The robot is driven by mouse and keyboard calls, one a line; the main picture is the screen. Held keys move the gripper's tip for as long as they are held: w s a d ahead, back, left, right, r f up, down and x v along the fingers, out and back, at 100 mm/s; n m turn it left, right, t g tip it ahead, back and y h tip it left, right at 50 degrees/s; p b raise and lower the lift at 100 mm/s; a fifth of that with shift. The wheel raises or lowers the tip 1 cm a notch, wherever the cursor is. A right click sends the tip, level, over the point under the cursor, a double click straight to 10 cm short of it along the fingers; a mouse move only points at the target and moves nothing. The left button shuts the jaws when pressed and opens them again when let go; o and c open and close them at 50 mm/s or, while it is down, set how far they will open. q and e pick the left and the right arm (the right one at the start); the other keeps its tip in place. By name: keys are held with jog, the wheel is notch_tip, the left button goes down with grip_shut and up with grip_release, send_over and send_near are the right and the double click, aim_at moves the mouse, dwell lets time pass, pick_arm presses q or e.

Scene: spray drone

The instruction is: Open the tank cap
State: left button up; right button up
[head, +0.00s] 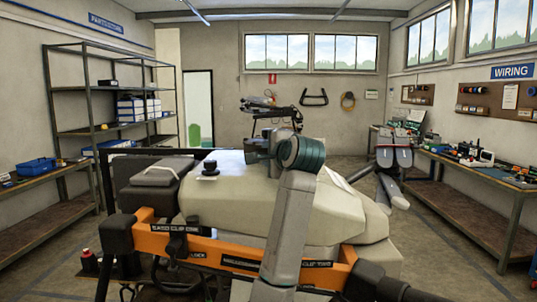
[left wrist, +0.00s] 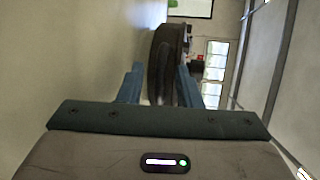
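The cream tank (head: 235,195) of the spray drone fills the middle of the head view, and its pale surface (left wrist: 65,60) is at left in the left wrist view. My left gripper (head: 260,150) is over the tank top, its wrist hiding what lies beyond. In the left wrist view its two blue fingers (left wrist: 160,88) are apart. A dark, ridged, round cap (left wrist: 166,62) shows between and beyond them, close to the right finger. I cannot tell whether it is touched. A small black knob (head: 208,167) stands on the tank further left.
The drone's orange frame (head: 190,246) crosses in front of the tank. Shelves (head: 90,130) with boxes are at left, a workbench (head: 490,180) at right. Floor is free between drone and workbench.

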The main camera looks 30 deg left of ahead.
pick_arm(q)
grip_shut()
pick_arm(e)
jog(key=shift+s+d, duration=0.2)
jog(key=shift+s, duration=0.1)
